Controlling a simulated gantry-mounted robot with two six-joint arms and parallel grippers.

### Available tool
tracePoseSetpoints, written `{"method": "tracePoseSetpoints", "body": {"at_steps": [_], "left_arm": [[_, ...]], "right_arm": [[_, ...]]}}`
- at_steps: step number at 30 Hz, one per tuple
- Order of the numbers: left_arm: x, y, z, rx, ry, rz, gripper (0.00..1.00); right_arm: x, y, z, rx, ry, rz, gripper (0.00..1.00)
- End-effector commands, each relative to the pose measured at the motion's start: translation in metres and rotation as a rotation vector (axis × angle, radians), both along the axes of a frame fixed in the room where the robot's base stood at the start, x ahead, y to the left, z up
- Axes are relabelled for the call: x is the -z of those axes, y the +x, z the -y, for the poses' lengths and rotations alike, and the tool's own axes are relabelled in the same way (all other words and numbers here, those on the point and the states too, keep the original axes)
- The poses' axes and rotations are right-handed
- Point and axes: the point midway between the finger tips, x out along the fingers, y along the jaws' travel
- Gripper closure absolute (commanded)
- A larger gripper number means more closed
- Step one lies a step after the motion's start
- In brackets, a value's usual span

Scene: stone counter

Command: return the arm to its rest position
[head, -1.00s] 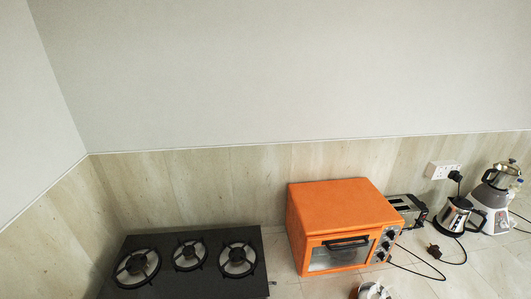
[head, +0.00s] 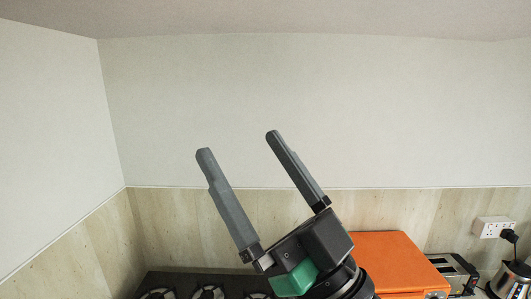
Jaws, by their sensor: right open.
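My right gripper (head: 238,144) is in the middle of the head view, raised in front of the wall and pointing up and to the left. Its two grey fingers are wide apart with nothing between them. Its wrist covers part of the orange oven and the stove behind it. My left gripper is not in view.
A black gas stove (head: 180,283) is at the bottom, cut off by the frame. An orange oven (head: 392,262) stands right of it, then a toaster (head: 455,272) and a kettle (head: 512,281). A wall socket (head: 491,227) holds a plug. The upper wall area is clear.

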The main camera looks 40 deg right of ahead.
Motion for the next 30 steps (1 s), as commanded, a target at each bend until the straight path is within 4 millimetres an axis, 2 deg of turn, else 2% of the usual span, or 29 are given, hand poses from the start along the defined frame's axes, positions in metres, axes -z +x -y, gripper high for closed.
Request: {"method": "tracePoseSetpoints", "body": {"at_steps": [1,2,5,30], "left_arm": [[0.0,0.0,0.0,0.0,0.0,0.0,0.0],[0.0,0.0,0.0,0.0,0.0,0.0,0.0],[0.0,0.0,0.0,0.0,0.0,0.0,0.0],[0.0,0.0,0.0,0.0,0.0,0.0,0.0]], "right_arm": [[-0.012,-0.017,-0.007,-0.028,0.018,0.05,0.0],[-0.017,-0.024,-0.009,-0.039,0.025,0.069,0.0],[-0.023,-0.035,-0.012,-0.057,0.038,0.099,0.0],[-0.022,-0.033,-0.012,-0.053,0.036,0.095,0.0]]}}
